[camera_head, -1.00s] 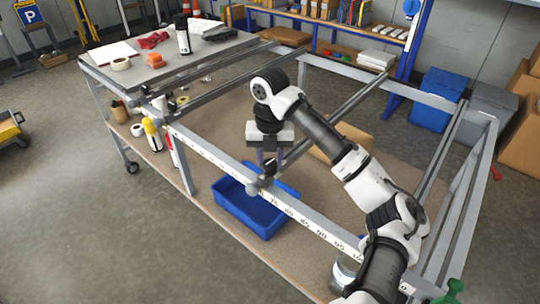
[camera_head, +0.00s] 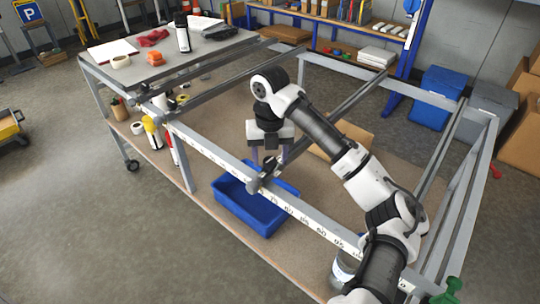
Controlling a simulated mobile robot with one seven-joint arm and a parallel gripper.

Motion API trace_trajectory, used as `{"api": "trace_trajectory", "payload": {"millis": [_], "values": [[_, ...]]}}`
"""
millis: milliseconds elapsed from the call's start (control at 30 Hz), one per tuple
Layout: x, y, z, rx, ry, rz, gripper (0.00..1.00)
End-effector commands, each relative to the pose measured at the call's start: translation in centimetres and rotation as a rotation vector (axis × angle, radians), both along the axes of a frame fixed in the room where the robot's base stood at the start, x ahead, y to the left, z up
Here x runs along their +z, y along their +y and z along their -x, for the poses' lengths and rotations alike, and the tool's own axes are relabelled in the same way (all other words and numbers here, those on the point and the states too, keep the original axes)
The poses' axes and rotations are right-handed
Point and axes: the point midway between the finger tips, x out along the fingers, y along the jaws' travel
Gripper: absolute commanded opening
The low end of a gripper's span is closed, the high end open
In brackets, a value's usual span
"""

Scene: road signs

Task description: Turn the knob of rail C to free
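My gripper (camera_head: 269,160) points down over the front beam of the frame, just above the near end of a rail. Its two fingers show apart, with a gap between them, and I see nothing held. A small dark knob or clamp (camera_head: 258,184) sits on the front beam at that rail's near end, just below the fingertips. The rail (camera_head: 350,102) runs from there to the back beam, partly hidden by my arm. I cannot read a rail letter or the knob's setting at this size.
The front beam carries a number scale (camera_head: 321,233). A blue bin (camera_head: 250,208) stands on the lower shelf under the knob. A right-hand rail (camera_head: 438,160) stands clear.

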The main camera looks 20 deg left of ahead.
Motion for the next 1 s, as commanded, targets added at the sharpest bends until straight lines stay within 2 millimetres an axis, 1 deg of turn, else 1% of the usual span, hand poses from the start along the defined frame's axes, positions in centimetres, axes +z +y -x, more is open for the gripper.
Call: {"api": "trace_trajectory", "payload": {"millis": [233,367,467,567,800,1000], "values": [[0.0,0.0,0.0,-0.001,0.001,0.0,0.56],[0.7,0.0,-0.1,-0.001,-0.002,0.002,0.56],[2.0,0.0,-0.1,-0.001,-0.004,0.002,0.56],[3.8,0.0,-0.1,-0.001,-0.006,0.003,0.56],[8.7,0.0,0.0,-0.002,-0.006,0.003,0.56],[12.0,0.0,0.0,-0.002,-0.003,0.002,0.56]]}}
